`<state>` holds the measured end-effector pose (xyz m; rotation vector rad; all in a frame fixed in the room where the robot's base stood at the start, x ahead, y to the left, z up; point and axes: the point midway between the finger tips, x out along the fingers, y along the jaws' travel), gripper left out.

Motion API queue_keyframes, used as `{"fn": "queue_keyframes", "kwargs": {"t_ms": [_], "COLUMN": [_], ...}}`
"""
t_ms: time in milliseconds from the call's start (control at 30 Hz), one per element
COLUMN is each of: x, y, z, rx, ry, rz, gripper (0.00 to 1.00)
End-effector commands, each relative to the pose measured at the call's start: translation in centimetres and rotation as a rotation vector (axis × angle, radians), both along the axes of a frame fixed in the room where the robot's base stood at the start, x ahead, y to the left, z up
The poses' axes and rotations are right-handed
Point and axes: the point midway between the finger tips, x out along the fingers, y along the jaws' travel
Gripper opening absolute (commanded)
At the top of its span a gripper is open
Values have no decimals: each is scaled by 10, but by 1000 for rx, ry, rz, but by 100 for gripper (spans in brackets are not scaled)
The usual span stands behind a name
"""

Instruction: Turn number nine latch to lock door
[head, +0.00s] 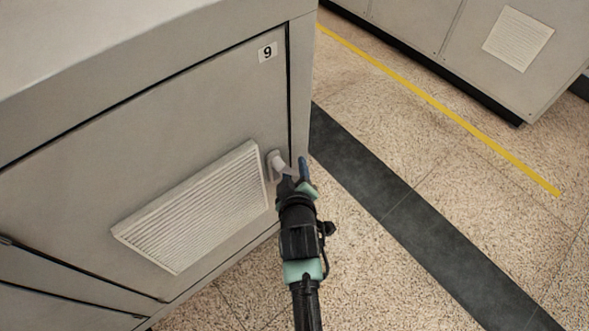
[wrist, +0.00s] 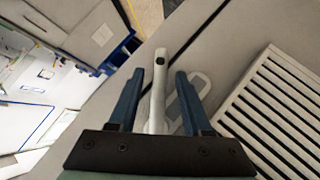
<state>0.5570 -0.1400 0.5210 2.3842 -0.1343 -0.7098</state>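The number nine door (head: 190,140) is a grey cabinet panel with a "9" label (head: 267,52) at its upper right; it appears flush in its frame. Its latch (head: 275,162) is a small pale handle near the door's right edge, partly hidden by my gripper (head: 295,172). In the wrist view the latch handle (wrist: 158,95) is a pale bar with a dark spot near its end. It stands between the two blue fingers of my gripper (wrist: 159,73), with a visible gap on each side. The fingers are apart. An oval plate (wrist: 188,100) shows behind the right finger.
A louvred vent (head: 195,210) sits on the door left of the latch; it also shows in the wrist view (wrist: 280,115). Another grey cabinet (head: 470,45) stands at the upper right.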

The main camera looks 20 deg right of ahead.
Motion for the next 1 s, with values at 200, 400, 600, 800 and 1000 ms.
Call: {"fn": "queue_keyframes", "kwargs": {"t_ms": [200, 400, 600, 800, 1000], "x": [-2, -23, -60, -90, -107], "y": [0, 7, 18, 28, 34], "z": [1, 15, 34, 51, 58], "rx": [0, 0, 0, 1, 0], "ry": [1, 2, 4, 2, 1], "rz": [-1, 0, 0, 1, 1], "gripper": [50, 50, 50, 50, 50]}}
